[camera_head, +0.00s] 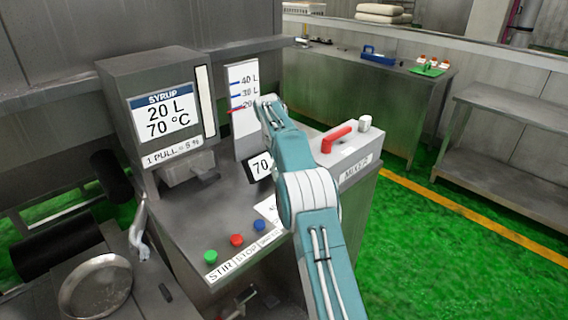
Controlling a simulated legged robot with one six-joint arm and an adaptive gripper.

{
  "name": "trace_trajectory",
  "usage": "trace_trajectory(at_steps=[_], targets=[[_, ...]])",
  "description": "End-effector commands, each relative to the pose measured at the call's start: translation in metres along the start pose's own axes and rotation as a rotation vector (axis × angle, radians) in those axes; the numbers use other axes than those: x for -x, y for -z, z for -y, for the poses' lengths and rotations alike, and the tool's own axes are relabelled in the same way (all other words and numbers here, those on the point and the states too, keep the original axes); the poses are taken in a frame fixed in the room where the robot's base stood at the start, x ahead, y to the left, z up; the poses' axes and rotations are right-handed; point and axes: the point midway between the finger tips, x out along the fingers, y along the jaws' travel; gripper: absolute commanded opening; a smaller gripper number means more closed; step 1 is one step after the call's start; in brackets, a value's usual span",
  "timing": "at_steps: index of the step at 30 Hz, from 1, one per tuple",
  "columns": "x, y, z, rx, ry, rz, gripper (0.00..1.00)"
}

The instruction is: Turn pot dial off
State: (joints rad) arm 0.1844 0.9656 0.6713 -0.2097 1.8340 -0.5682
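My teal arm reaches up from the bottom right across the mixing station. Its far grey end, where my gripper (267,103) sits, is in front of the white level scale (242,80). The fingers are too small and hidden to make out, so I cannot tell whether they are open or touching anything. I cannot pick out a dial marked as the pot dial. A small white knob (364,123) stands on the mixer box (352,165), right of the arm and apart from it. A small display (261,167) reading 70 is left of the arm, partly covered.
A red handle (337,138) rises from the mixer box. The syrup dispenser (160,110) stands at left. Green (210,256), red (237,240) and blue (258,226) buttons line the front edge. A round metal pan (95,288) is bottom left.

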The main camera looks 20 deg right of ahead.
Motion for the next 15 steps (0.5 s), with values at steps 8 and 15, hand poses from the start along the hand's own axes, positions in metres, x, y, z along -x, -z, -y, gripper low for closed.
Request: trace_trajectory(at_steps=[8, 15], targets=[[0.022, 0.0, 0.0, -0.001, -0.003, -0.004, 1.0], [0.031, -0.001, 0.001, 0.0, -0.003, -0.004, 1.0]])
